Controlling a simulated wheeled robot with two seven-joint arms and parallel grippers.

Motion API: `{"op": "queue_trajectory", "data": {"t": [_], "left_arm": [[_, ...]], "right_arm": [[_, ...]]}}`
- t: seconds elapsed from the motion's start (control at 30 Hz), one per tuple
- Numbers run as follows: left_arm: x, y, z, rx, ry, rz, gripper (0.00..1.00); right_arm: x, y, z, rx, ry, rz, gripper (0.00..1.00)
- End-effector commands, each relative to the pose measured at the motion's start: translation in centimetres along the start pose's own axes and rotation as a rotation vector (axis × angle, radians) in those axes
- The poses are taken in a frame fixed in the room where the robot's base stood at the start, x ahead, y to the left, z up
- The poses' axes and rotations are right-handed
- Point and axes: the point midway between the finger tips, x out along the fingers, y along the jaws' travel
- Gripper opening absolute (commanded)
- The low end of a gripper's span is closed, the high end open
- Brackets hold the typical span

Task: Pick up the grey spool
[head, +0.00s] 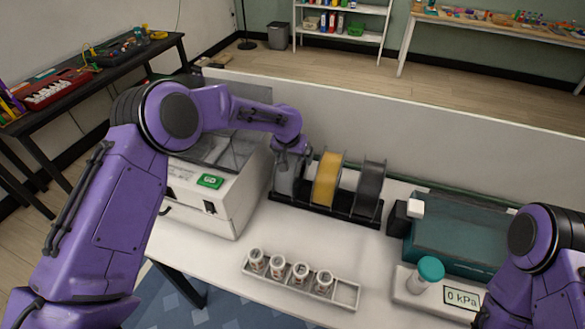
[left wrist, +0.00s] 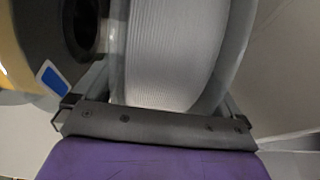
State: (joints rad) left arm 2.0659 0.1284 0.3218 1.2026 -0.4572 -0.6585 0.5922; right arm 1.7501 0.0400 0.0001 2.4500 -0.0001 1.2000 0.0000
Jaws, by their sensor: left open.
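The grey spool (head: 287,182) stands upright at the left end of a black rack (head: 325,209), partly hidden by my left arm. My left gripper (head: 291,158) is at the spool's top, pointing down. In the left wrist view the grey spool (left wrist: 168,55) fills the middle, with pale wound filament between its flanges. The left gripper (left wrist: 155,108) is open there, with the spool between its fingers. I cannot tell whether the fingers touch it. My right arm shows at the right edge, but its gripper is out of frame.
A yellow spool (head: 327,180) stands close right of the grey one, then a dark spool (head: 369,188). A white machine (head: 212,195) is close on the left. A tray (head: 346,293) of small jars lies in front. A low wall (head: 420,130) runs behind.

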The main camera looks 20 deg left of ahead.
Motion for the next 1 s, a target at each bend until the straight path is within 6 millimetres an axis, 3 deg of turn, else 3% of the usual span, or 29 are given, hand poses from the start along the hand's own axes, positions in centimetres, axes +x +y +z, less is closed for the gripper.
{"op": "queue_trajectory", "data": {"t": [0.07, 0.37, 0.77, 1.0], "left_arm": [[0.0, 0.0, 0.0, 0.000, 0.000, 0.000, 0.99], [0.0, 0.1, 0.0, 0.001, 0.000, 0.000, 0.01], [-0.7, 0.1, -0.5, -0.001, 0.007, 0.001, 0.00], [-3.3, 0.1, -1.4, 0.000, 0.008, 0.001, 0.00]], "right_arm": [[0.0, 0.0, 0.0, 0.000, 0.000, 0.000, 0.43], [0.1, 0.0, 0.0, 0.000, 0.000, 0.000, 0.43], [0.2, 0.0, 0.1, 0.000, 0.000, 0.000, 0.43], [0.8, -0.1, 0.3, 0.000, 0.000, 0.000, 0.43]]}}
